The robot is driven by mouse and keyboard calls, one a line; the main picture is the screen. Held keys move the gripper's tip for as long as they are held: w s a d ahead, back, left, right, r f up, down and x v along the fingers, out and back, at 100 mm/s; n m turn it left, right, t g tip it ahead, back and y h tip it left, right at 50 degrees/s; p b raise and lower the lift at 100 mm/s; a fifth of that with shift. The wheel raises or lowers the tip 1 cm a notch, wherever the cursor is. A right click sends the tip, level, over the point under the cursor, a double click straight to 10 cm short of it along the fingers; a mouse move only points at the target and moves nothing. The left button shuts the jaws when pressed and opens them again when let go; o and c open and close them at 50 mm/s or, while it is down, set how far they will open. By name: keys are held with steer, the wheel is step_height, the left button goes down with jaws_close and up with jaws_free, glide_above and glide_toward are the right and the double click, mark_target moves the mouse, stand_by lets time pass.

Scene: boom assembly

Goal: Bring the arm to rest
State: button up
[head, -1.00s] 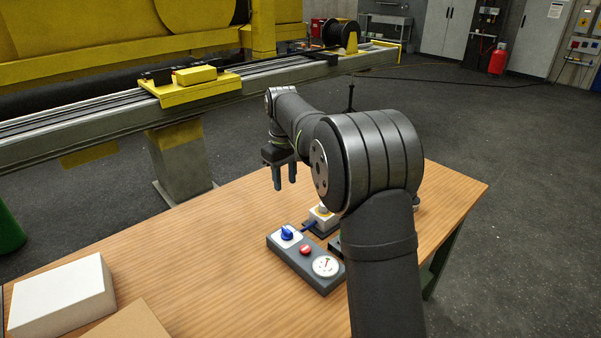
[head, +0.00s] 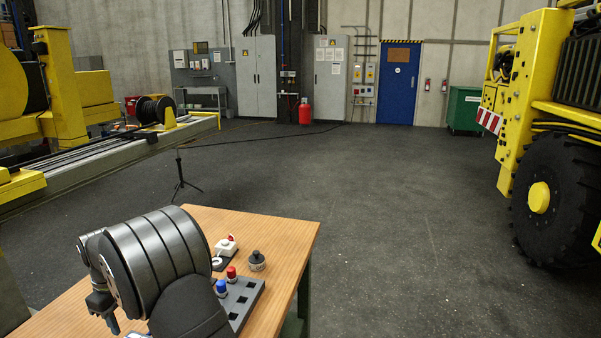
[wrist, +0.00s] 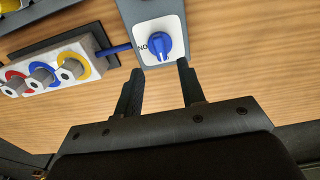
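My arm reaches over the wooden table (head: 290,228) in the head view, at the lower left. My gripper (head: 106,318) hangs down there, partly cut off from clear view by my own arm. In the wrist view my gripper (wrist: 160,68) has its two fingers apart with nothing between them. A blue knob (wrist: 160,46) on a white plate lies just beyond the fingertips, and I see no contact. A white block (wrist: 45,75) with red, blue and yellow rings is to the left. A blue rod (wrist: 115,49) runs between the block and the plate.
A grey panel (head: 241,300) with blue and red buttons, a small white box (head: 227,245) and a dark round knob (head: 257,261) stand on the table near my arm. A black tripod (head: 181,180) stands on the floor behind. The floor to the right is open.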

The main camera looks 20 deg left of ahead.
step_height(320, 180, down, 7)
steer(key=shift+r, duration=0.2)
steer(key=shift+r, duration=0.15)
